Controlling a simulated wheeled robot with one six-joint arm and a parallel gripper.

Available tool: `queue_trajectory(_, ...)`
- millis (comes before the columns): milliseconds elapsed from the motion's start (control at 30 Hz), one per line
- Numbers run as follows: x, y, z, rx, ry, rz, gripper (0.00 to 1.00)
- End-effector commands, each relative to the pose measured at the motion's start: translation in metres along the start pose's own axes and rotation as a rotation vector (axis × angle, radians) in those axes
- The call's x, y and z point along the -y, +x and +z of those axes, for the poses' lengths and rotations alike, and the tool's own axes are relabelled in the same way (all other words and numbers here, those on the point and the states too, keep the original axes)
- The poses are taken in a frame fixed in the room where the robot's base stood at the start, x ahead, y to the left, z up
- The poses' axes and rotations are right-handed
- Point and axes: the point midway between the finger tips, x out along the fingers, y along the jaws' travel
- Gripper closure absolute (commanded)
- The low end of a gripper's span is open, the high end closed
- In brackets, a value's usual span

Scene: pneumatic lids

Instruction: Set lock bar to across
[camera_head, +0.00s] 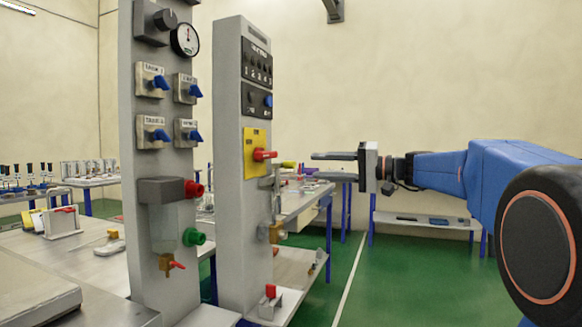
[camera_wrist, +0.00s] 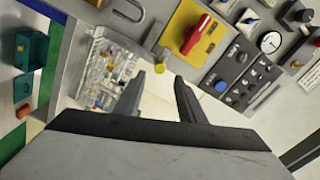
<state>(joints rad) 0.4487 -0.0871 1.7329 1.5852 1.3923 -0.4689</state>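On the right-hand grey column (camera_head: 230,120), a yellow plate (camera_head: 249,140) carries a red handle (camera_head: 264,155). Just below it, a short yellow-ended piece (camera_head: 288,164) sticks out; it may be the lock bar, but I cannot tell for sure. The wrist view shows the yellow plate (camera_wrist: 181,20), the red handle (camera_wrist: 198,35) and the yellow-ended piece (camera_wrist: 152,40) beside the plate. My gripper (camera_head: 316,166) is right of the column, pointing at it. Its fingers are apart and empty in the wrist view (camera_wrist: 160,82), clear of the yellow-ended piece.
A second grey column (camera_head: 160,100) with blue-handled switches, a gauge (camera_head: 185,39) and red and green knobs stands at left. A clear bin of small parts (camera_wrist: 108,68) shows in the wrist view. Work tables stand behind. Green floor is free below my arm.

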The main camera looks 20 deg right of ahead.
Motion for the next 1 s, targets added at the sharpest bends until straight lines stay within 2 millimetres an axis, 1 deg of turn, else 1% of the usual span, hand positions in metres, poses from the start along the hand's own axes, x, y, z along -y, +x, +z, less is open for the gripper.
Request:
queue_trajectory(33, 0.0, 0.008, 0.001, 0.002, 0.0, -0.001, 0.64)
queue_trajectory(300, -0.001, 0.048, 0.001, 0.003, 0.001, 0.0, 0.64)
queue_trajectory(533, 0.0, 0.079, 0.001, 0.002, 0.0, 0.0, 0.64)
queue_trajectory(733, 0.0, 0.094, 0.001, 0.001, 0.0, 0.001, 0.64)
queue_trajectory(1000, -0.001, 0.097, 0.0, 0.0, 0.0, 0.001, 0.64)
